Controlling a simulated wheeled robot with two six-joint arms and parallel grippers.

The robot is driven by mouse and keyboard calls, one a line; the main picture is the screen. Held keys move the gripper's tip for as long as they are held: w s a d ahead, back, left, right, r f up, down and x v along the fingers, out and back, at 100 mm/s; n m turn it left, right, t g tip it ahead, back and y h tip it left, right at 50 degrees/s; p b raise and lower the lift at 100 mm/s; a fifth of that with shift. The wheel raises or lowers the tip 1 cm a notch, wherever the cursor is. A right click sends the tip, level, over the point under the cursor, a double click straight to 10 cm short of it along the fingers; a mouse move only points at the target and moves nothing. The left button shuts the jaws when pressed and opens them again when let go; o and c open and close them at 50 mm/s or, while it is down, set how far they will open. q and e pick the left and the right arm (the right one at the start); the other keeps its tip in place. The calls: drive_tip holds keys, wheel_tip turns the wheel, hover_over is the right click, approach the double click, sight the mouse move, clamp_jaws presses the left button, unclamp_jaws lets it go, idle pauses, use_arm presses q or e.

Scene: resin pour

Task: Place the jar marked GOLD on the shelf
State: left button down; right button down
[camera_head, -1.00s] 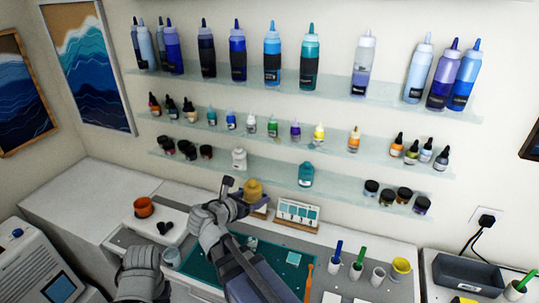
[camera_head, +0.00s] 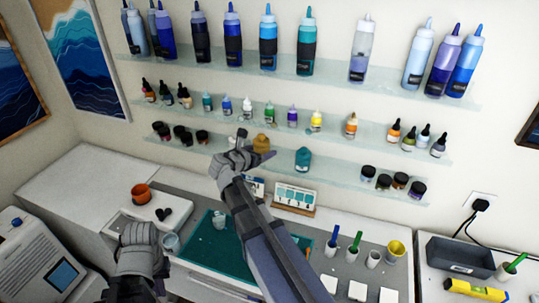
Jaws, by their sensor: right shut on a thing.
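The gold jar (camera_head: 262,143) shows at the fingertips of my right gripper (camera_head: 254,150), which is shut on it. The jar is in front of the lowest glass shelf (camera_head: 339,168), at about the height of the shelf; I cannot tell whether it touches the shelf. Its marking is not readable. A teal jar (camera_head: 303,159) stands on that shelf to the right of the gold jar. My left gripper (camera_head: 138,246) is low at the left, over the bench edge and empty-looking; its jaws are not clear.
Small dark-lidded jars (camera_head: 182,133) stand at the left of the lowest shelf, and others (camera_head: 384,181) at the right. Dropper bottles (camera_head: 247,108) line the shelf above.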

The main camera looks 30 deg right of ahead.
drive_tip(key=w+d, duration=0.4)
drive_tip(key=d, duration=0.1)
drive_tip(key=shift+w, duration=0.25)
drive_tip(key=shift+d+f+b, duration=0.2)
drive_tip(key=shift+f+b, duration=1.35)
drive_tip(key=shift+b, duration=0.05)
wheel_tip(320, 180, down, 4)
drive_tip(key=b, duration=0.3)
drive_tip(key=shift+r+b, duration=0.15)
drive_tip(key=shift+b, duration=0.15)
drive_tip(key=shift+w+d+f, duration=0.1)
drive_tip(key=shift+w+f, duration=0.1)
drive_tip(key=shift+f, duration=0.05)
drive_tip(key=shift+r, duration=0.15)
